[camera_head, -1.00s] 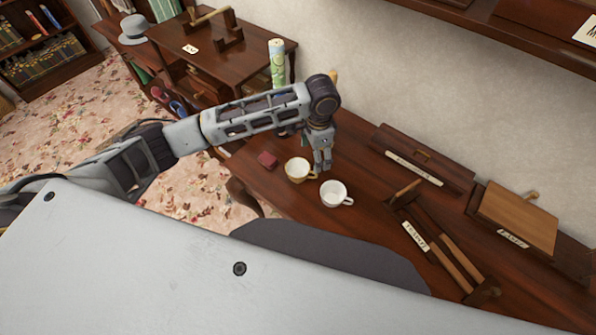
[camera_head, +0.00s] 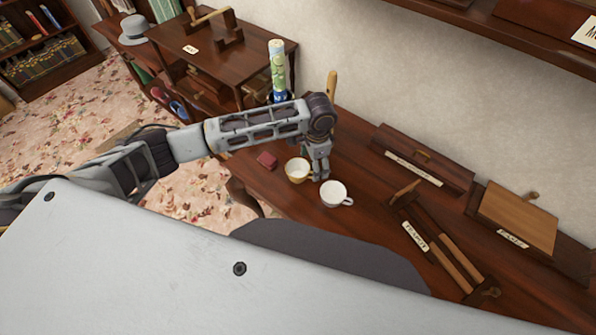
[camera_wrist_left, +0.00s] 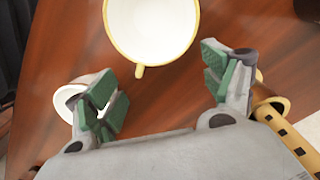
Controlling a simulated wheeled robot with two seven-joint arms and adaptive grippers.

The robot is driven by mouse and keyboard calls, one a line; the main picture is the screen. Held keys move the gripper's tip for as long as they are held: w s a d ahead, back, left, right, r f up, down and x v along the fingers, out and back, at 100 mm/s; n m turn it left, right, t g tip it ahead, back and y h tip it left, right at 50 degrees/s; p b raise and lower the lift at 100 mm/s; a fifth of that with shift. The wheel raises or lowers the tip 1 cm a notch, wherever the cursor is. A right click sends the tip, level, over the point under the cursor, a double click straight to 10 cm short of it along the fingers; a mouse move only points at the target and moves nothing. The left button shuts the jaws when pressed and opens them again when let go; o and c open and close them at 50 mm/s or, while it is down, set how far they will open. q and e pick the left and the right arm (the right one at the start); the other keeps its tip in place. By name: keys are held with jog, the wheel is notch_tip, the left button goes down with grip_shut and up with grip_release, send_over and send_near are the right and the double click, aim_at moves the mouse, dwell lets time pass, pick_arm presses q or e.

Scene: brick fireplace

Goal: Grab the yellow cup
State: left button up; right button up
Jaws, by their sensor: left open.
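The yellow cup (camera_head: 297,171), pale inside with a yellow rim and handle, stands upright on the wooden desk. My left gripper (camera_head: 319,176) is low over the desk, just to the right of this cup, pointing down. In the left wrist view the yellow cup (camera_wrist_left: 152,25) is at the top, with its handle pointing toward the space between the fingers. The left gripper (camera_wrist_left: 166,90) is open and empty there. I cannot tell whether a finger touches the cup. My right gripper is not in view.
A white cup (camera_head: 334,194) stands close on the right, also partly seen in the wrist view (camera_wrist_left: 68,97). A small red object (camera_head: 267,160) lies left. A flute-like yellow object (camera_wrist_left: 285,125) is beside the right finger.

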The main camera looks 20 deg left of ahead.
pick_arm(q)
jog(key=shift+f, duration=1.55)
jog(key=shift+c, duration=0.5)
grip_shut()
